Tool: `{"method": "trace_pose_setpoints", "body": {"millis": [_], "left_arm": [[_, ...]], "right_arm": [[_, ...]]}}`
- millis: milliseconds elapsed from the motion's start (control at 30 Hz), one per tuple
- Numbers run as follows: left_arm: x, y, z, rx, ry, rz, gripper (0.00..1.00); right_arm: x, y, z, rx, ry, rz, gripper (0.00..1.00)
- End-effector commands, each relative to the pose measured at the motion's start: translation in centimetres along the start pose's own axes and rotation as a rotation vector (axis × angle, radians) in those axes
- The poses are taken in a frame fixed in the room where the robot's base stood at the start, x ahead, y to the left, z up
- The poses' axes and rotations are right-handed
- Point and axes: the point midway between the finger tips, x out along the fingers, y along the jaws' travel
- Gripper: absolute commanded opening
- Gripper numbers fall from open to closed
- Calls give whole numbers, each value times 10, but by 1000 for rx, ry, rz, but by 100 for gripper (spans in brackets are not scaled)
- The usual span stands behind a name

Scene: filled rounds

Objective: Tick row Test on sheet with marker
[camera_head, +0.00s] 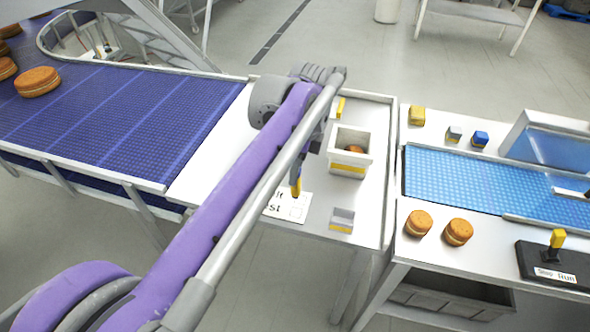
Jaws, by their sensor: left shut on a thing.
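My left arm comes in from the lower left and crosses the white table. Its gripper (299,172) is shut on a slim yellow-and-dark marker (296,188), which points down over the sheet. The white sheet (291,207) lies flat on the table, partly hidden behind my arm. The letters "est" and an empty-looking box show on its lower row. I cannot tell whether the marker's tip touches the paper. My right gripper is out of view.
A square white bin (367,148) with a round filled biscuit inside stands right of my gripper. A purple-blue belt (105,110) is on the left. A light-blue belt (480,185) and a lever box (553,262) are on the right.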

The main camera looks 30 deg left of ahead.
Motion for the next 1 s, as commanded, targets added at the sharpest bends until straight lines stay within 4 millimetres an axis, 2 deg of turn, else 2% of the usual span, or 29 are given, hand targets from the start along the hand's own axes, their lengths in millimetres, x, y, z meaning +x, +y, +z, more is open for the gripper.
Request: {"method": "trace_pose_setpoints", "body": {"millis": [267, 700, 1000], "left_arm": [[15, 0, -2, -1, 0, 1, 0], [57, 0, -7, -1, 0, 1, 0], [59, 0, -7, -1, 0, 0, 0]], "right_arm": [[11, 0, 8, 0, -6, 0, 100], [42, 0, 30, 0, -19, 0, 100], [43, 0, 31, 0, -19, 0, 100]]}}
